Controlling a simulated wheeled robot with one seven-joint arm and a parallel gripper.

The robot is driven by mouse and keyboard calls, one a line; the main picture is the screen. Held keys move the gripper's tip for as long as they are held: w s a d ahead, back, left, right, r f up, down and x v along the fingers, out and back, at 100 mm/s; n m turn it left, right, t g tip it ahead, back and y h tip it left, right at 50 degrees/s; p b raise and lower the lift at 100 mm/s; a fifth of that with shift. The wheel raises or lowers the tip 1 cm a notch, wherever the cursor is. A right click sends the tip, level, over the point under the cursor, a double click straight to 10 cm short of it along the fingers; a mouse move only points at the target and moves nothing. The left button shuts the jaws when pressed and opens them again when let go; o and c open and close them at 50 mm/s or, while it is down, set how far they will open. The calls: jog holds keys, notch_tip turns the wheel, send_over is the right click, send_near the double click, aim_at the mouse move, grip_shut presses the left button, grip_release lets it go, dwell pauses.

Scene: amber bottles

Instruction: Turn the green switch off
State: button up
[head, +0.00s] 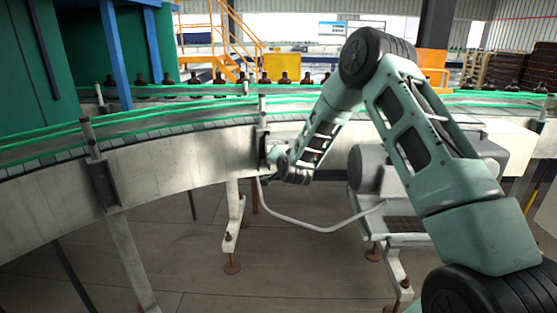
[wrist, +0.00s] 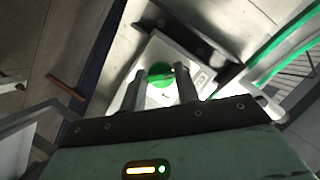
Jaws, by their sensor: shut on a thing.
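The green switch (wrist: 161,71) shows in the wrist view as a round green knob on a pale switch box (wrist: 198,60). My gripper (wrist: 162,80) reaches over it, with one finger on each side of the knob, and is shut on it. The fingers hide part of the knob. In the head view my gripper (head: 273,155) is at the side of the conveyor, by a dark bracket. The switch is hidden there behind my wrist, and its setting cannot be read.
The curved conveyor (head: 190,160) with green rails (head: 60,132) runs across the view. A grey pipe (head: 318,229) and a motor housing (head: 369,168) lie below and right of my gripper. Several amber bottles (head: 284,78) stand on the far belt. Open floor (head: 200,265) lies below.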

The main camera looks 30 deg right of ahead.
jog(key=o, duration=1)
jog(key=b+v, duration=0.2)
jog(key=v, duration=1.5)
jog(key=shift+s, duration=0.25)
jog(key=shift+a, duration=0.1)
